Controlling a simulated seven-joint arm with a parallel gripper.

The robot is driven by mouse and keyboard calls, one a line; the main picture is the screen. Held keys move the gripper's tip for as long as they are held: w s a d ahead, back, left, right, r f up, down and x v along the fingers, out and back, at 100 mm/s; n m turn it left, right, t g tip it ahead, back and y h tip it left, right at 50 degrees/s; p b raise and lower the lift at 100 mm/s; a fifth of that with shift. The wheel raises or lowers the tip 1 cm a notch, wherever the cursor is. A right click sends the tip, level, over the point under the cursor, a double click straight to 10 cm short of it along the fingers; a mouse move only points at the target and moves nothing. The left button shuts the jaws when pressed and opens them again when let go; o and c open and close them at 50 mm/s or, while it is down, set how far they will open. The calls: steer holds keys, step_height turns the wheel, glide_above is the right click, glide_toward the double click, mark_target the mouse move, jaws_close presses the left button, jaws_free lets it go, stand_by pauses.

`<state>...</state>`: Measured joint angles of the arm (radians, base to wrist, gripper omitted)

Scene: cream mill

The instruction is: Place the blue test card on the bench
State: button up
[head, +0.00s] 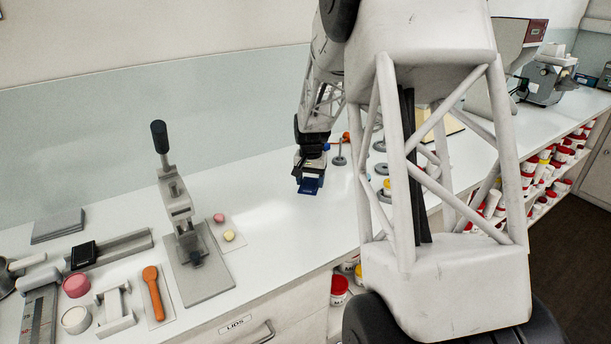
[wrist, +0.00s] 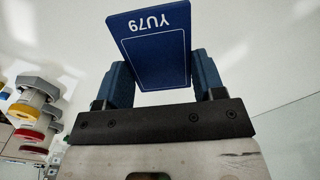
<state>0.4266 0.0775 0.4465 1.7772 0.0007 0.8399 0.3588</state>
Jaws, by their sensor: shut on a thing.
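The blue test card (wrist: 150,45) is marked "YU79" and has a thin white border line. My gripper (wrist: 163,80) is shut on it, with a blue finger on each side of the card in the wrist view. In the head view the card (head: 309,186) hangs below my gripper (head: 310,172), over the middle of the white bench (head: 275,215). I cannot tell whether the card touches the bench. My arm hides part of the bench to the right.
A lever press (head: 185,215) stands left of my gripper, with a pink and a yellow piece on a small sheet beside it. Weights on stands (head: 339,155) are close on the right. The bench between press and gripper is clear.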

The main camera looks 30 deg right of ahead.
steer(key=w+d, duration=0.1)
steer(key=w, duration=0.2)
steer(key=w+d, duration=0.2)
steer(key=w, duration=0.1)
steer(key=w+d+f, duration=0.1)
steer(key=w, duration=0.2)
steer(key=shift+w+d, duration=0.15)
steer(key=shift+w, duration=0.25)
steer(key=shift+f, duration=1.75)
steer(key=shift+f, duration=0.15)
steer(key=o, duration=0.9)
step_height(320, 180, up, 12)
